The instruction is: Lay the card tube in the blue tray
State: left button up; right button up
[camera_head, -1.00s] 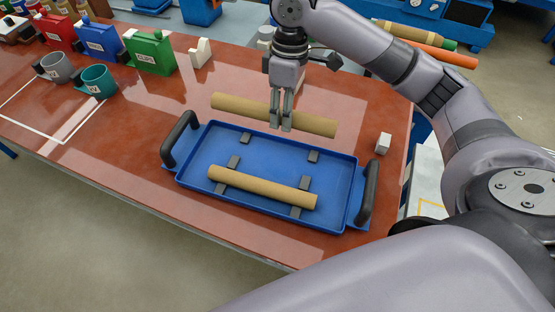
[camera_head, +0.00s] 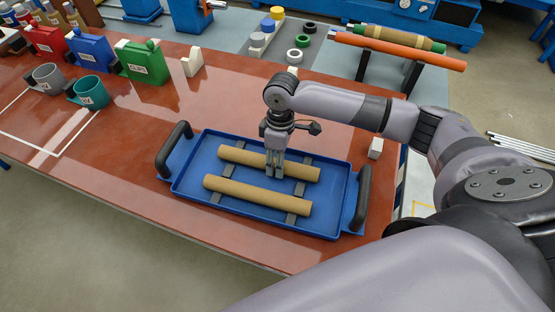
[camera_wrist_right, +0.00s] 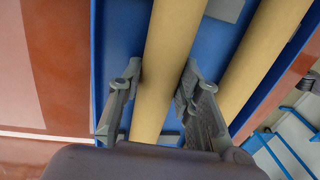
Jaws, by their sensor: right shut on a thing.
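The blue tray (camera_head: 332,208) with two black handles stands on the red-brown table. A tan card tube (camera_head: 235,156) is down inside the tray along its far side, over dark rests. A second card tube (camera_head: 255,197) lies parallel to it on the near rests. My right gripper (camera_head: 275,172) points down over the tray and is shut on the far tube near its middle. In the wrist view its fingers (camera_wrist_right: 157,88) stand on either side of that tube (camera_wrist_right: 170,45), and the other tube (camera_wrist_right: 265,55) lies to the right. My left gripper is not in view.
A small white block (camera_head: 376,148) is near the tray's far right corner. A green can (camera_head: 145,63), a blue can (camera_head: 95,56) and a teal mug (camera_head: 90,88) stand at the left. Behind the table, an orange roll (camera_head: 400,50) rests on a stand.

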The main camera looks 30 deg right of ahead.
jog(key=o, duration=1.1)
jog(key=shift+f, duration=0.1)
jog(key=shift+o, duration=0.2)
notch_tip(320, 180, up, 12)
jog(key=w+d+b, duration=0.1)
jog(key=shift+w+d+b, duration=0.15)
jog(key=shift+b, duration=0.25)
